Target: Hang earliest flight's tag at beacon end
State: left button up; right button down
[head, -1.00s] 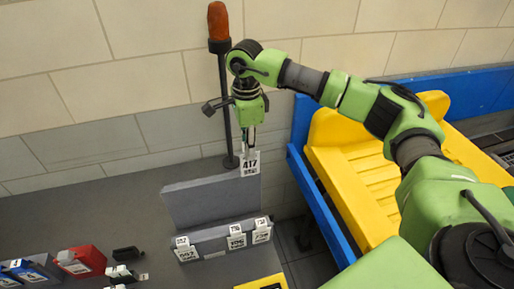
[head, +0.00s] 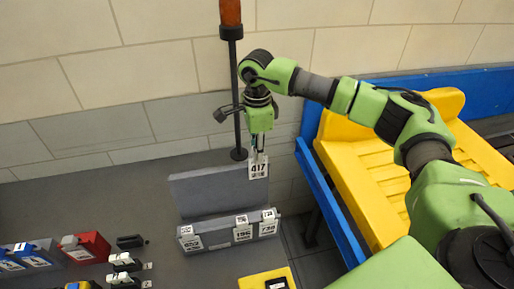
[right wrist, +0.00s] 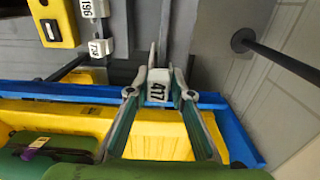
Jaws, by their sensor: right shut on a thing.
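My right gripper (head: 258,150) is shut on a white tag (head: 258,170) that reads 417 and holds it upright above the right end of a grey rack (head: 222,190). In the right wrist view the 417 tag (right wrist: 158,88) sits between the two fingertips. Several other tags hang along the rack's front: one at the left end (head: 190,240), one reading 196 (head: 243,230) and one at the right end (head: 268,224). The orange beacon (head: 230,12) tops a thin dark pole (head: 236,100) behind the rack. My left gripper is not in view.
A yellow tray (head: 350,150) lies inside the blue-sided conveyor (head: 335,215) at the right. A red case (head: 85,247) and a blue case (head: 25,257) stand at the lower left. A yellow device (head: 265,280) is at the front. The grey surface left of the rack is clear.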

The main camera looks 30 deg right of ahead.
jog(key=shift+f+b, duration=1.45)
jog(key=shift+f, duration=0.5)
jog(key=c, duration=1.7)
grip_release()
